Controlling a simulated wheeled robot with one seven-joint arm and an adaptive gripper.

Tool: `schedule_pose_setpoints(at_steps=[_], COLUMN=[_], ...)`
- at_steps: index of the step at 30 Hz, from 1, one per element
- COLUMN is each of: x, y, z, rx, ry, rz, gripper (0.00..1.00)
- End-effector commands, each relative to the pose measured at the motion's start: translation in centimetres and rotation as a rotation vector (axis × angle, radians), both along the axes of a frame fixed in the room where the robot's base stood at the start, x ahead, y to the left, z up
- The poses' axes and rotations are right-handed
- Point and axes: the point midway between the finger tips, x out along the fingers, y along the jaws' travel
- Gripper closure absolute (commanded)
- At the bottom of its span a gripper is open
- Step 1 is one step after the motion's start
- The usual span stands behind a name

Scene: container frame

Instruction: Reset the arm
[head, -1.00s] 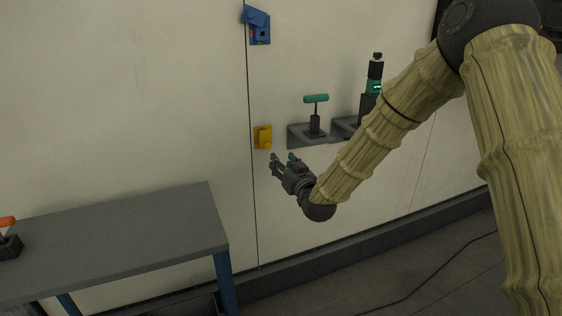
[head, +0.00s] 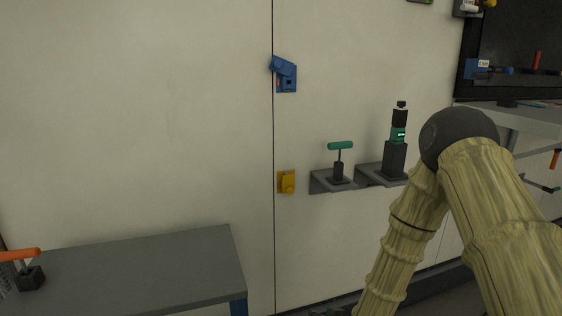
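My arm, in a tan ribbed sleeve with a dark elbow joint, fills the lower right of the head view. Its forearm runs down and out of the bottom edge. My gripper cannot be made out; at most a dark sliver shows at the bottom edge, left of the forearm. Whether it is open or shut, or holds anything, is hidden.
On the pale wall are a blue bracket (head: 285,76), a yellow bracket (head: 287,182), a green-handled tool (head: 340,158) and a black-and-green device (head: 397,143) on small shelves. A grey table (head: 150,268) with an orange-handled tool (head: 28,268) stands lower left. Workbench (head: 520,122) at right.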

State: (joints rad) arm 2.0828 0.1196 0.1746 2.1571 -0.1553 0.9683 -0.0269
Motion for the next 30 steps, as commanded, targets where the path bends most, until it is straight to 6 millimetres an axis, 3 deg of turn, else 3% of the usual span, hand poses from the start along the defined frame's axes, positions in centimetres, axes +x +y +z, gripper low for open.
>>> schedule_pose_setpoints(at_steps=[1, 6, 15, 19, 24, 29, 30], x=[-2.3, -9.9, -25.0, -30.8, -36.7, -41.7, -41.3], y=[-0.6, -2.5, -6.3, -7.7, -9.2, -10.4, -10.4], z=[-2.2, -8.2, -15.5, -16.9, -17.7, -17.9, -16.7], rx=[-0.014, -0.057, -0.139, -0.170, -0.204, -0.233, -0.231], ry=[0.059, 0.247, 0.583, 0.706, 0.830, 0.935, 0.929], rz=[-0.003, -0.017, -0.046, -0.059, -0.073, -0.086, -0.086], gripper=[0.56, 0.56, 0.56, 0.56, 0.56, 0.56, 0.56])
